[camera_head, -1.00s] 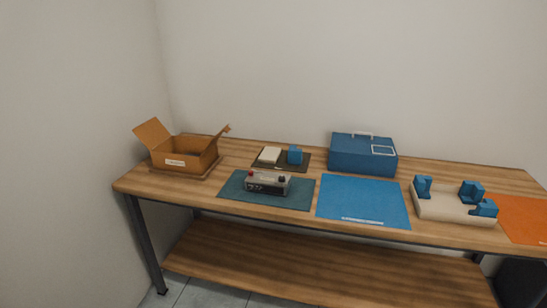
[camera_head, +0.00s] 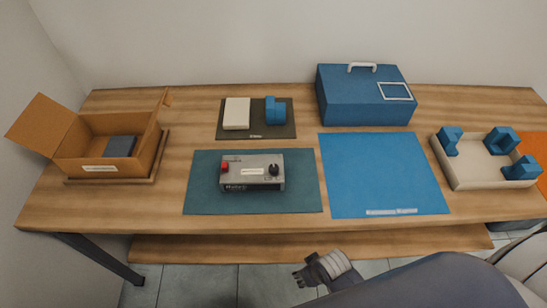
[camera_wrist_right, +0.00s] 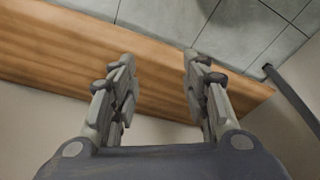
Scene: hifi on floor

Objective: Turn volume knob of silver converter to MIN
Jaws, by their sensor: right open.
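The silver converter (camera_head: 252,172) sits on the dark teal mat (camera_head: 205,197) at the middle-left of the bench. A black knob (camera_head: 274,169) is on its right side and a red button or knob (camera_head: 225,167) on its left; the knob's setting is too small to read. My right gripper (camera_head: 300,276) is in front of the bench, over the floor, below and to the right of the converter and touching nothing. In the right wrist view its two fingers (camera_wrist_right: 160,68) are apart with nothing between them. My left gripper is in no view.
An open cardboard box (camera_head: 75,155) stands at the left. A blue case (camera_head: 365,97) is at the back. A blue mat (camera_head: 385,175) lies right of the converter, and a cream tray (camera_head: 463,175) with blue parts farther right. The bench's front edge (camera_head: 280,228) lies between gripper and converter.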

